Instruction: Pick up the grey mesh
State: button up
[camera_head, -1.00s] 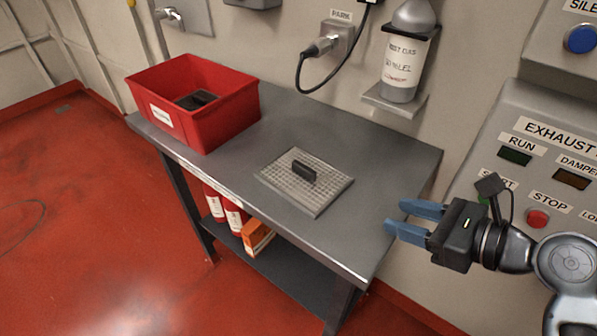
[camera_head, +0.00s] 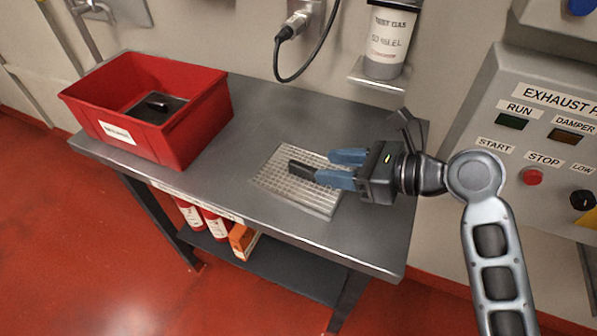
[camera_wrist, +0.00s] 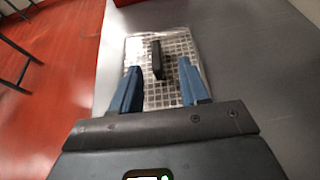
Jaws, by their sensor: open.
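The grey mesh (camera_head: 272,179) is a flat square grid with a black upright handle (camera_head: 302,168) at its middle. It lies on the grey bench top. In the wrist view the mesh (camera_wrist: 178,45) is ahead of the fingers, with the handle (camera_wrist: 157,60) between their lines. My gripper (camera_head: 330,166) is open, its two blue fingers pointing left over the right part of the mesh. The fingertips are close to the handle's right end. I cannot tell how high they are above the mesh. The fingers and gripper body hide part of the mesh.
A red bin (camera_head: 180,125) with a white label stands on the left of the bench (camera_head: 240,130); a dark item with a handle (camera_head: 156,106) lies in it. A bottle (camera_head: 388,40) sits on a wall shelf behind. A control panel (camera_head: 540,130) is at right.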

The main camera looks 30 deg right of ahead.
aim_at(308, 168)
jog(key=x, duration=0.5)
jog(key=shift+a+f, duration=0.15)
jog(key=shift+a, duration=0.1)
grip_shut()
dwell(0.4)
